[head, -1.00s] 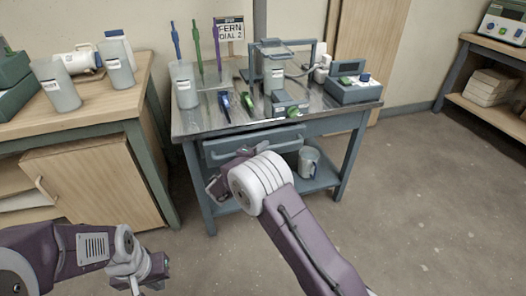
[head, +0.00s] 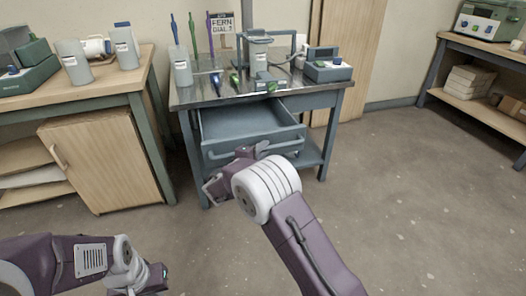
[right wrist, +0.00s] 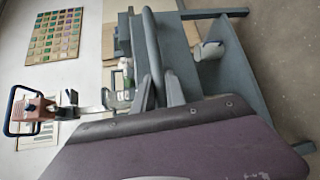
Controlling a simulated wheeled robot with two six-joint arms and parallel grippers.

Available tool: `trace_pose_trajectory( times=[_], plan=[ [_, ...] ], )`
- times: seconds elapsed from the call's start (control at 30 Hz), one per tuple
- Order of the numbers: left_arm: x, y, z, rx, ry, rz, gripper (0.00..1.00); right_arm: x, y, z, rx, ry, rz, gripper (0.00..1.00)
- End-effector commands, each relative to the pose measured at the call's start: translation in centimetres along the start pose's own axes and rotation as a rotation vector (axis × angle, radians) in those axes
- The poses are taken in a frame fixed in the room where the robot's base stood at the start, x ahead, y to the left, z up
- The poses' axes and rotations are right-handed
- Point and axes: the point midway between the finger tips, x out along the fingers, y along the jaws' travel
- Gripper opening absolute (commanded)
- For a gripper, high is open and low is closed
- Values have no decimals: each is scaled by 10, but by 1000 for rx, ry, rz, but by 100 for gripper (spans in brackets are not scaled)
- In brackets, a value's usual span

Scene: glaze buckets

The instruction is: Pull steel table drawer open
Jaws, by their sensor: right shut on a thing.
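The steel table (head: 182,98) stands in the middle of the head view. Its grey-blue drawer (head: 235,122) is pulled well out, and its empty-looking inside shows from above. My right gripper (head: 262,149) is at the drawer's front, shut on the bar handle (head: 288,146). In the right wrist view the handle (right wrist: 153,45) runs as a curved grey bar between the fingers of my right gripper (right wrist: 160,92). My left gripper (head: 152,280) is low at the left, away from the table; its fingers are too unclear to judge.
Jugs, colored sticks, small tools and a device (head: 328,68) stand on the steel tabletop. A wooden cabinet (head: 105,160) with jugs on top is close at the left. A shelf unit (head: 480,115) is at the far right. The floor (head: 420,200) at right is clear.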

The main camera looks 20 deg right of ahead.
Motion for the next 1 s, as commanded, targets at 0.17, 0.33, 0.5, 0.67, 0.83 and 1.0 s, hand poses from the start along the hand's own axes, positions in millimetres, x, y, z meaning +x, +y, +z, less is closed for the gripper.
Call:
trace_pose_trajectory(
  times=[0.17,0.33,0.5,0.67,0.83,1.0],
  plan=[
    [0,0,0,0,0,0,0,0,1,0,1,1,1,0],
    [0,0,0,0,0,0,0,0,1,0,1,1,1,0],
    [0,0,0,0,0,0,0,0,0,0,1,1,1,25],
    [0,0,0,0,0,0,0,0,1,0,0,1,1,25],
    [-12,0,-1,0,0,0,0,-22,5,-1,-3,5,1,25],
    [-28,0,-3,0,0,0,0,-61,5,-1,-3,5,0,25]
  ],
)
